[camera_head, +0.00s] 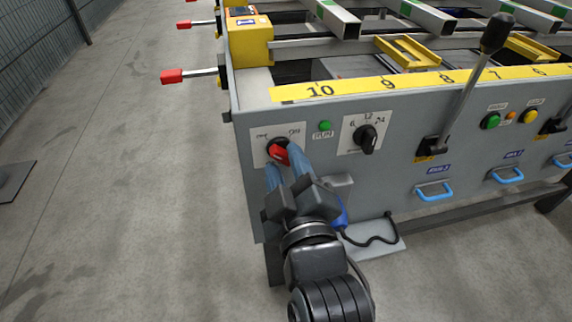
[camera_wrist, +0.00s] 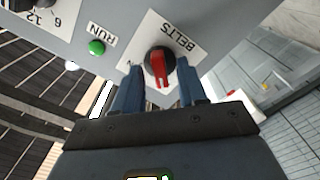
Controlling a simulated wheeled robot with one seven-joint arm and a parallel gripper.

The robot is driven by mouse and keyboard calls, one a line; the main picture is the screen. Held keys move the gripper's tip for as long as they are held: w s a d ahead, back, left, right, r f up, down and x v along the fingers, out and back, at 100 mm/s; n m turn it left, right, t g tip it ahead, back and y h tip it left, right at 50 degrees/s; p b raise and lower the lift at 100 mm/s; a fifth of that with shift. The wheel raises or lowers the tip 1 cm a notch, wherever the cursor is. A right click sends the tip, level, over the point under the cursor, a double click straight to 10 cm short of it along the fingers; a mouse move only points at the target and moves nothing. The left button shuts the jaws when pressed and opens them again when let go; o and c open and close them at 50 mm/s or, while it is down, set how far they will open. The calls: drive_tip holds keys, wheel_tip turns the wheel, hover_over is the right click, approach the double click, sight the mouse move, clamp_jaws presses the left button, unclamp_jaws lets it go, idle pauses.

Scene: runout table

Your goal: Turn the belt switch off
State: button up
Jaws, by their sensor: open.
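The belt switch (camera_head: 278,153) is a black round knob with a red handle on a white plate, at the left end of the grey front panel. The plate carries OFF and ON marks. In the wrist view the switch (camera_wrist: 160,68) sits under the word BELTS, its red handle pointing toward my gripper's palm. My gripper (camera_wrist: 160,80) is open, with one blue finger on each side of the knob. In the head view my gripper (camera_head: 284,160) is at the switch and partly covers it. I cannot tell whether the fingers touch the handle.
A green RUN lamp (camera_head: 325,126) and a black selector knob (camera_head: 368,138) are right of the switch. A black lever (camera_head: 470,95) stands farther right, above blue handles (camera_head: 434,190). A red-tipped rod (camera_head: 172,76) juts out left. The floor at left is mostly clear.

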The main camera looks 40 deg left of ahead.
drive_tip(key=v, duration=0.7)
drive_tip(key=shift+s+d+p, duration=0.2)
drive_tip(key=shift+s+p, duration=0.05)
drive_tip(key=shift+p, duration=0.05)
